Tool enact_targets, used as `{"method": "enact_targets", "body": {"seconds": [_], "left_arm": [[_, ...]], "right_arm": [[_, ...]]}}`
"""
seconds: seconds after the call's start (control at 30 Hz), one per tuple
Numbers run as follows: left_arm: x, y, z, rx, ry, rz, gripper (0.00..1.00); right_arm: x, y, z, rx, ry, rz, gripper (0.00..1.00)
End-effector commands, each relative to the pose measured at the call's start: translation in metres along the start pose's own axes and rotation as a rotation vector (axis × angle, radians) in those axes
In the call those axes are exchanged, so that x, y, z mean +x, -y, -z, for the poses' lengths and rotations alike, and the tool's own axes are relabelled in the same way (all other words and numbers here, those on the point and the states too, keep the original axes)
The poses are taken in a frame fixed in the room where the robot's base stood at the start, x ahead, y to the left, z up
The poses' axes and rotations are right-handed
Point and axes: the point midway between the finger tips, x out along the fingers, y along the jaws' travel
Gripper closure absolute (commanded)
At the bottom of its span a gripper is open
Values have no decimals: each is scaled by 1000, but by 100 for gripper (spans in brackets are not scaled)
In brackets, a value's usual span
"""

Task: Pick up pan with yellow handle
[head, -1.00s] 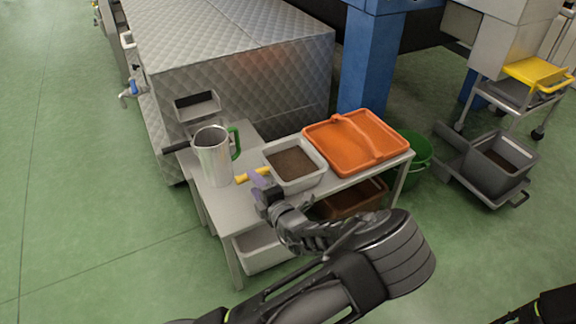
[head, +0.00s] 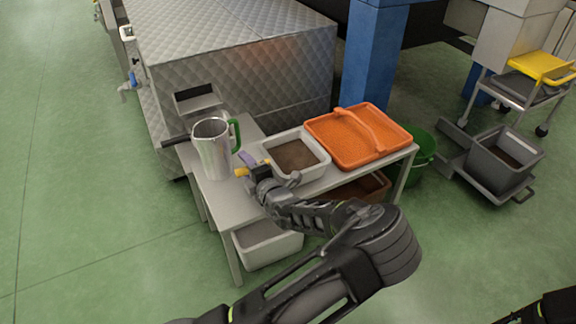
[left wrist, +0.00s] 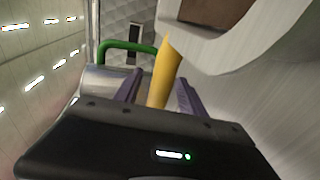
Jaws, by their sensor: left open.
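The pan (head: 317,174) is pale grey with dark brown contents and sits on the small table. Its yellow handle (head: 240,172) points left, toward a metal jug. My left gripper (head: 252,164) is at the handle, and its purple fingers partly hide it. In the left wrist view, the open left gripper (left wrist: 158,92) has the yellow handle (left wrist: 164,72) between its two fingers, with a gap still showing. The pan's pale body (left wrist: 235,55) fills the upper right there. My right gripper is out of view.
The metal jug (head: 212,152) with a green handle stands close left of the pan's handle. An orange tray (head: 345,157) sits right of the pan. A pale bin (head: 268,252) is below the table (head: 222,192), and a green bucket (head: 426,150) stands right of it.

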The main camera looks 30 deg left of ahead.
Motion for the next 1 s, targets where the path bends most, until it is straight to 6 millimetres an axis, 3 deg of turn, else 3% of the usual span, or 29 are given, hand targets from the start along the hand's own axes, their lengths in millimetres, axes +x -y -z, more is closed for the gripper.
{"method": "enact_targets", "body": {"seconds": [0.13, 0.7, 1.0], "left_arm": [[12, 0, 0, 0, 0, -1, 52], [11, -1, 0, 0, 0, 0, 52], [11, -1, 0, 0, 0, 0, 76]], "right_arm": [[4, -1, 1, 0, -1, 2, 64], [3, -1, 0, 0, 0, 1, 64], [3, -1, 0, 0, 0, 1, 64]]}}
